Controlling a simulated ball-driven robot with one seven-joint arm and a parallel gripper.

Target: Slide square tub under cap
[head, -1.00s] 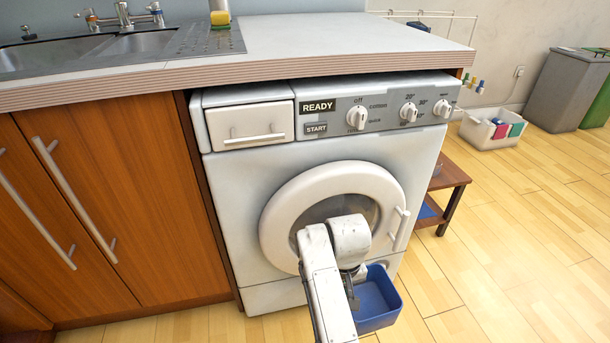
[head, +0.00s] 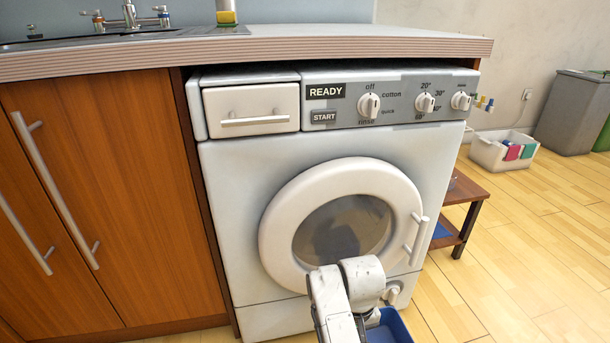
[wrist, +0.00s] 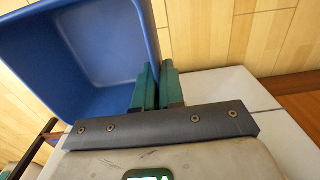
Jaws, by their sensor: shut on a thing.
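The blue square tub (head: 388,328) is at the bottom edge of the head view, partly cut off and partly behind my arm. In the wrist view the tub (wrist: 100,45) fills the upper left, seen into its empty inside. My gripper (wrist: 156,72) has green fingers shut on the tub's wall at its right side. The fingers are hidden in the head view. A round white cap (head: 393,293) sits low on the right of the washing machine's front. The tub shows below it in the picture; whether it is directly under it, I cannot tell.
The white washing machine (head: 235,190) stands under the counter, its round door (head: 285,200) closed. A wooden cabinet (head: 120,200) is on the left. A small brown table (head: 470,188) stands to the right.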

